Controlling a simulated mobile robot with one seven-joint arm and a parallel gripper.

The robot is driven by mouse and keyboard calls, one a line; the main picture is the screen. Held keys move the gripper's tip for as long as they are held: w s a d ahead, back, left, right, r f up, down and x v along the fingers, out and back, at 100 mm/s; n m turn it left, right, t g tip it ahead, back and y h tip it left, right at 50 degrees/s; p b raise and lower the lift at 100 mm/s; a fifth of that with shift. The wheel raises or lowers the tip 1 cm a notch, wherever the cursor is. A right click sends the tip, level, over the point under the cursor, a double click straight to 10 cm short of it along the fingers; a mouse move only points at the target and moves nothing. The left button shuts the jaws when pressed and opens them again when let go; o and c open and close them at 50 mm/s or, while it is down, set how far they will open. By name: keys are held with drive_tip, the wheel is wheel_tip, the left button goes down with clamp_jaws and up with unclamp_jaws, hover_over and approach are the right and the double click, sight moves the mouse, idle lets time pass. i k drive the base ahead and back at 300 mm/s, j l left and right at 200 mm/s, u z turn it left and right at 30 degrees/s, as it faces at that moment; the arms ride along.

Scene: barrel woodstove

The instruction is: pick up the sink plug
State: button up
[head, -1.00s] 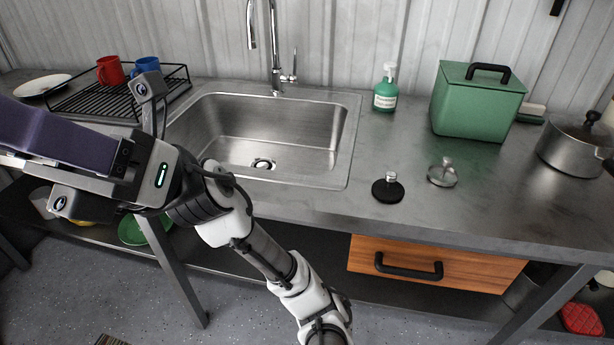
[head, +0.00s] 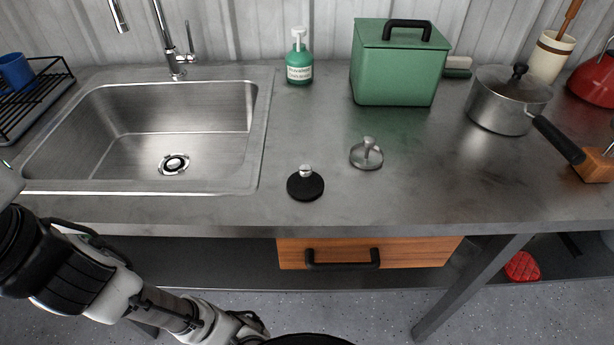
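Two small knobbed discs stand on the metal counter to the right of the sink. The nearer is a black disc with a silver knob (head: 305,187), which looks like a rubber sink plug. The other is an all-metal disc with a knob (head: 366,154), slightly behind and to its right. I cannot tell for certain which is the sink plug. Both stand free, knob up, apart from each other. My gripper is out of view; only my arm's links show at the lower left, well left of both discs.
The steel sink (head: 165,125) is empty, its drain (head: 174,164) uncovered. A green soap bottle (head: 299,58), a green lidded box (head: 396,70) and a lidded saucepan (head: 505,100) stand behind. A wooden drawer (head: 400,253) lies under the front edge. Counter around the discs is clear.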

sight(305, 184)
drive_tip(key=l+u, duration=0.1)
drive_tip(key=l, duration=0.3)
drive_tip(key=k+l+u, duration=0.15)
drive_tip(key=l, duration=0.25)
drive_tip(key=l+u, duration=0.1)
drive_tip(key=l, duration=0.3)
drive_tip(key=k+l+u, duration=0.15)
drive_tip(key=l, duration=0.25)
drive_tip(key=i+l+u, duration=0.1)
drive_tip(key=i+l, duration=0.2)
drive_tip(key=l, duration=0.2)
drive_tip(key=u, duration=0.05)
